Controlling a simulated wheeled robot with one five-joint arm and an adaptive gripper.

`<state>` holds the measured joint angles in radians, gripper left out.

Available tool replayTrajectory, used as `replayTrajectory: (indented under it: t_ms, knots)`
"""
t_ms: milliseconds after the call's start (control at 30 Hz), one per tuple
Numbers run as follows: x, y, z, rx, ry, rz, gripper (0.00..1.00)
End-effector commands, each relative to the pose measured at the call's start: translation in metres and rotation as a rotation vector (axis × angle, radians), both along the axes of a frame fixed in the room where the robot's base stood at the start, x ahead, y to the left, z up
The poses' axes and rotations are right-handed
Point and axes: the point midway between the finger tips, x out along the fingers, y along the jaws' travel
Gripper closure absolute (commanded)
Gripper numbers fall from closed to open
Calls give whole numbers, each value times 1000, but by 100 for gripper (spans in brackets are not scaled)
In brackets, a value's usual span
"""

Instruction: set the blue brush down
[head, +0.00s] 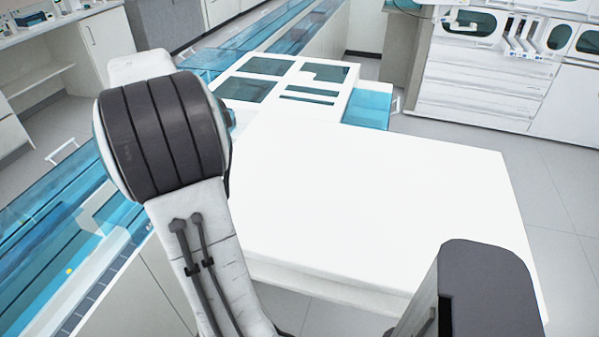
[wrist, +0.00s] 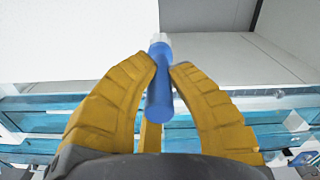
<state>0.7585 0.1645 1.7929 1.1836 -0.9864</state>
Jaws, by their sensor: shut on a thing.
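The blue brush (wrist: 160,97) is between the yellow fingers of my gripper (wrist: 163,67) in the wrist view. It is a blue cylinder with a pale, whitish far end. My gripper is shut on it, with a finger against each side. Behind the brush, the wrist view shows pale panels and the blue see-through track. In the head view neither the brush nor the gripper fingers can be made out; my own arm covers the left middle of the picture.
A bare white tabletop (head: 380,205) fills the middle of the head view. A white frame with cut-out openings (head: 300,70) stands at its far side. A blue see-through track (head: 40,240) runs along the left. White drawers (head: 480,90) stand at the back right. Grey floor is open at right.

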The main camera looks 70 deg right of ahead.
Motion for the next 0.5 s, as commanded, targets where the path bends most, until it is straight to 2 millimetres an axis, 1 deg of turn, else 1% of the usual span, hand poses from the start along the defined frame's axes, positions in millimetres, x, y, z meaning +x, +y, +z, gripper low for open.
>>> replayTrajectory:
  t_ms: [33,167,200,367,400,500]
  knots:
    - [-17,-11,8,-2,-1,-16,100]
    - [-61,-29,23,-2,-1,-30,100]
    - [-74,-34,27,-3,-2,-33,100]
    - [-129,-44,44,-3,-1,-50,100]
    - [-143,-45,48,-3,-1,-53,100]
    - [-175,-45,57,-2,0,-62,100]
